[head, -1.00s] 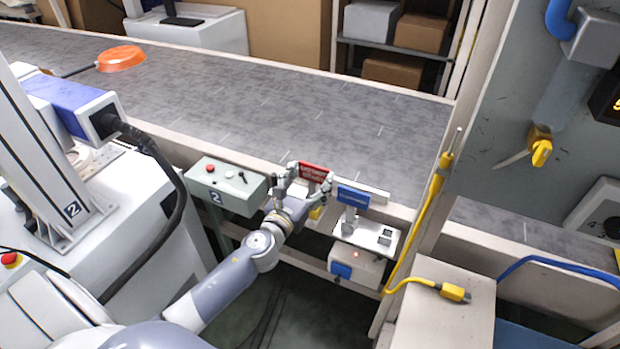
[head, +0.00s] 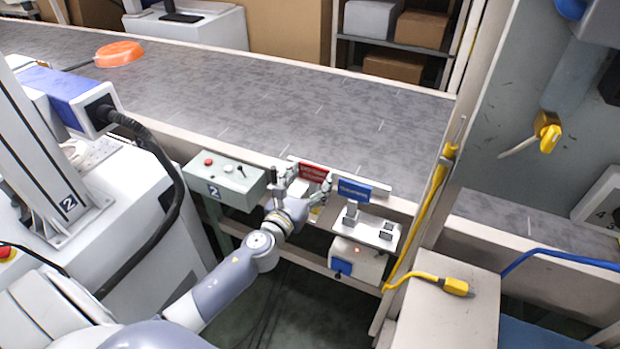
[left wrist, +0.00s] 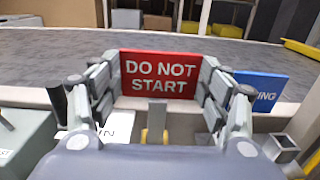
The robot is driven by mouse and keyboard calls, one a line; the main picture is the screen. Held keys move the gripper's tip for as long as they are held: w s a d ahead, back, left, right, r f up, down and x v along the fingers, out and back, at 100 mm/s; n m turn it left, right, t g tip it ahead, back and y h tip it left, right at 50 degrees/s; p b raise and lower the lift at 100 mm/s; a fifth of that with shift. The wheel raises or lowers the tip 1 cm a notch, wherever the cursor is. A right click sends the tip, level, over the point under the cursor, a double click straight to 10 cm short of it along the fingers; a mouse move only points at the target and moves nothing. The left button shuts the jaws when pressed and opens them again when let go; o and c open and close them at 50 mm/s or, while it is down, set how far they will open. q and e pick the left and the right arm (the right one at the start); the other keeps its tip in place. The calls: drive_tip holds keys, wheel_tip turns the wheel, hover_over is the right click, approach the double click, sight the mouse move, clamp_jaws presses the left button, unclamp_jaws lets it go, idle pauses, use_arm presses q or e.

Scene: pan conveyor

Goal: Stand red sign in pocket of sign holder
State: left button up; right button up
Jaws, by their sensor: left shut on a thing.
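The red sign (head: 313,173) reads "DO NOT START" in the left wrist view (left wrist: 160,73), where it faces the camera upright. My left gripper (head: 301,184) is shut on it, with one finger at each side edge. The sign is held up near the conveyor's front edge, left of the sign holder (head: 362,231). The holder is a pale plate with small square pockets. A blue sign (head: 354,190) stands at its left part, partly hidden by a finger in the left wrist view (left wrist: 262,90). My right gripper is out of view.
A grey-green control box (head: 225,182) with buttons is left of the gripper. A white box (head: 358,262) with a blue part sits below the holder. A yellow cable (head: 430,200) runs down a post at right. The conveyor (head: 250,100) lies behind, with an orange pan (head: 119,53).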

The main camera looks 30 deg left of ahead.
use_arm(q)
drive_tip(key=shift+f+b, duration=0.6)
drive_tip(key=shift+f, duration=0.1)
drive_tip(key=o, duration=1.2)
drive_tip(key=s, duration=1.2)
drive_tip(key=shift+d, duration=0.35)
